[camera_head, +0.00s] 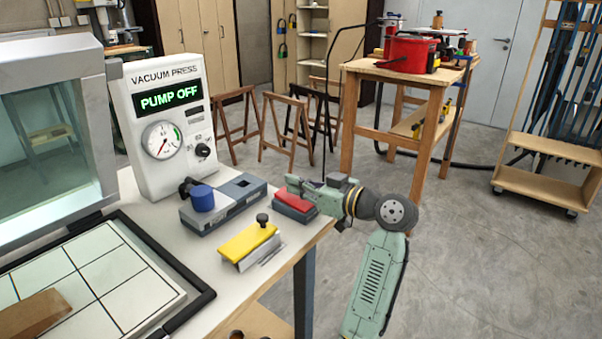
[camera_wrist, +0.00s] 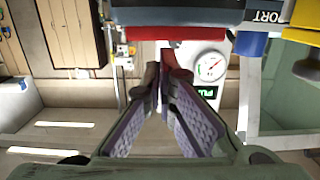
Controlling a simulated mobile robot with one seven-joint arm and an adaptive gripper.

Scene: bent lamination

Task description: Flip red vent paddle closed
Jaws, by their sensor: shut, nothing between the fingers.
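The red vent paddle (camera_head: 297,202) sits on a small dark block at the table's right edge, near the vacuum press (camera_head: 165,120). In the head view it looks nearly flat on the block; I cannot tell its exact tilt. In the wrist view, which is upside down, it shows as a red strip (camera_wrist: 180,33) along the top. My gripper (camera_head: 292,183) is just behind the paddle, fingers pointing left. Its fingers (camera_wrist: 165,72) are together and empty, close to the paddle; contact cannot be told. The press display reads PUMP OFF.
A grey block with a blue knob (camera_head: 203,198) stands left of the paddle. A yellow paddle (camera_head: 248,241) with a black knob lies in front. A black-framed bed (camera_head: 205,295) is at lower left. Floor to the right is clear before a wooden bench (camera_head: 355,70).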

